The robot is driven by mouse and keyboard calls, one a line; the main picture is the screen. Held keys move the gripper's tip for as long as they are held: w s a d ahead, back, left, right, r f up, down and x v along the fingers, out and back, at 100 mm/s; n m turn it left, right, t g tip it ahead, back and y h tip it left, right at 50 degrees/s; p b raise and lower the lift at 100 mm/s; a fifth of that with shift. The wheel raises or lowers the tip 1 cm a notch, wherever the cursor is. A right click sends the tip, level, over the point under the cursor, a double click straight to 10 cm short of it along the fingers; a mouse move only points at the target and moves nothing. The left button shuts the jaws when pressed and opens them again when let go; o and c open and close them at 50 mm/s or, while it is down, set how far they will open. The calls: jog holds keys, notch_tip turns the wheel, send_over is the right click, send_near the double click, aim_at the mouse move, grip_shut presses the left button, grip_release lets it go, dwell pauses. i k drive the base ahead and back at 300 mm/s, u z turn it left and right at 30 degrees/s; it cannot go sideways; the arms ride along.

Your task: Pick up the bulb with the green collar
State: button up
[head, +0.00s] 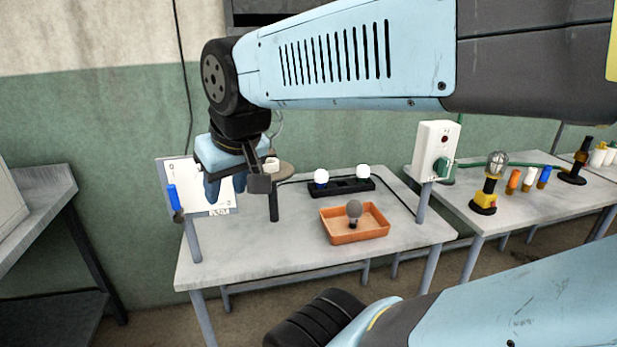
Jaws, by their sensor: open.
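A grey bulb with a dark base (354,209) stands in an orange tray (341,238) in front of the rack. I cannot make out a green collar on any bulb.
A white box with a green knob (436,151) stands on a post at the table's right edge. A right table holds a caged lamp (497,163) and several coloured items. The table's front left is clear.

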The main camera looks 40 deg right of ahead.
aim_at(362, 172)
jog(key=u, duration=0.2)
jog(key=k, duration=1.8)
jog(key=z, duration=1.2)
jog(key=i, duration=1.95)
jog(key=u, duration=0.05)
